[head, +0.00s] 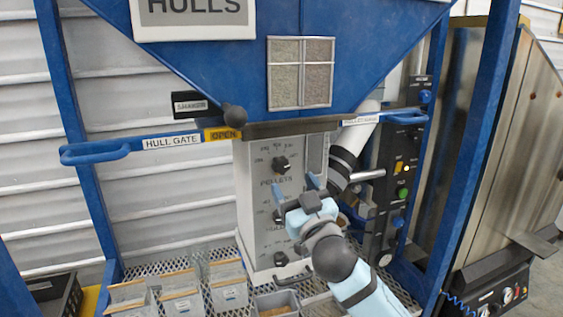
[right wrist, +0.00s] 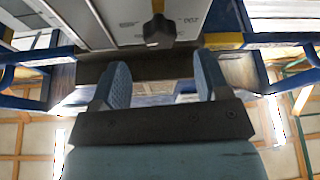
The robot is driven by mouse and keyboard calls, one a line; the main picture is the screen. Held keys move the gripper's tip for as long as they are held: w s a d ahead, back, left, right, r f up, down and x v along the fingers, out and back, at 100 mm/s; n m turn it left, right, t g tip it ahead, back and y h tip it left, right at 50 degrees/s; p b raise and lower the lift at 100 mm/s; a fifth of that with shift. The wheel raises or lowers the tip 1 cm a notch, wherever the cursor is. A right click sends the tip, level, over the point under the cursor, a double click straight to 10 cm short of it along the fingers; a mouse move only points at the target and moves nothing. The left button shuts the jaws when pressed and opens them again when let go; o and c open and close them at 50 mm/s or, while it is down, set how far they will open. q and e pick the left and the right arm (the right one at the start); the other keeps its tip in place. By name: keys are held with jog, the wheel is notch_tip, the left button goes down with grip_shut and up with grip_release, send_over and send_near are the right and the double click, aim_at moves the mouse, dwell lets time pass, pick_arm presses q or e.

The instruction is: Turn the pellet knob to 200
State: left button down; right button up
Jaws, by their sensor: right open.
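The pale control panel (head: 256,200) under the blue hopper carries a column of black knobs. The word PELLETS is printed between the upper knob (head: 281,164) and the middle knob (head: 277,217); a lower knob (head: 280,259) sits beneath. Dial numbers are too small to read in the head view. My right gripper (head: 294,187) is open and empty in front of the panel, beside the PELLETS lettering. In the right wrist view a black knob (right wrist: 158,31) shows beyond the open fingers (right wrist: 162,78), apart from them, with part of a number beside it. My left gripper is not in view.
Clear bins (head: 181,303) and a grey tray (head: 276,303) stand on the mesh shelf below. A button box (head: 400,165) stands right of the panel.

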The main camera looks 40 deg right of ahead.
aim_at(283, 168)
jog(key=p+x, duration=0.1)
jog(key=x, duration=0.5)
jog(key=shift+w+r, duration=0.1)
jog(key=shift+w, duration=0.1)
jog(key=c, duration=0.9)
